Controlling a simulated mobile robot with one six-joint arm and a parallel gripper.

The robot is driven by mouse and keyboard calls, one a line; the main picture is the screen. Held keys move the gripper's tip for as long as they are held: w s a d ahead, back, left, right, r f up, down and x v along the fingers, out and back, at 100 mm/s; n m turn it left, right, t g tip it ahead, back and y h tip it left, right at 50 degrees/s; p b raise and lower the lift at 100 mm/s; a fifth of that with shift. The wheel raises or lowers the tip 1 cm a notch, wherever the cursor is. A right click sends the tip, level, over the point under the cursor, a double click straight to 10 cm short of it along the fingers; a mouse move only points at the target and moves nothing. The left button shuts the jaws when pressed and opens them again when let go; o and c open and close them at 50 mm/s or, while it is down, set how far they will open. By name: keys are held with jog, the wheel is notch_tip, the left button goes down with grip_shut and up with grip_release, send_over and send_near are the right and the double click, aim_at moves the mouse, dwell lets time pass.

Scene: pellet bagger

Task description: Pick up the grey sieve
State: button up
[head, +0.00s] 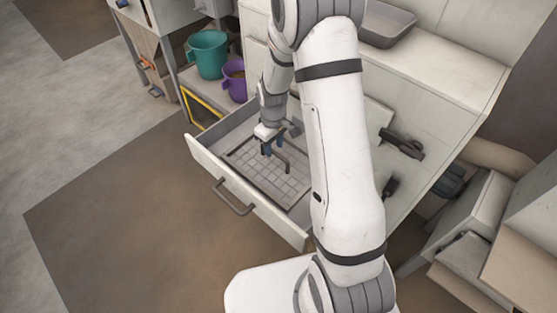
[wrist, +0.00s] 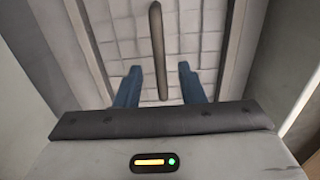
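The grey sieve (head: 272,183) lies in the open drawer, a flat square grid in a darker frame with a raised bar handle. In the wrist view its light grid (wrist: 115,50) shows under the dark handle. My gripper (head: 272,148) is over the sieve inside the drawer. Its two blue fingers are apart, one on each side of the handle, with a gap to it on both sides in the wrist view (wrist: 159,68). Whether the fingertips reach down to the handle's height I cannot tell. My arm hides part of the drawer's right side in the head view.
The drawer (head: 213,172) is pulled out, its walls close around the sieve. A teal bucket (head: 208,55) and a purple bucket (head: 235,80) stand on a shelf at the back left. A grey tray (head: 388,25) sits on the counter. Floor in front of the drawer is clear.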

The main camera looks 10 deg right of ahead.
aim_at(274, 151)
notch_tip(274, 151, down, 4)
jog(key=shift+r, duration=0.1)
jog(key=shift+c, duration=0.5)
grip_shut()
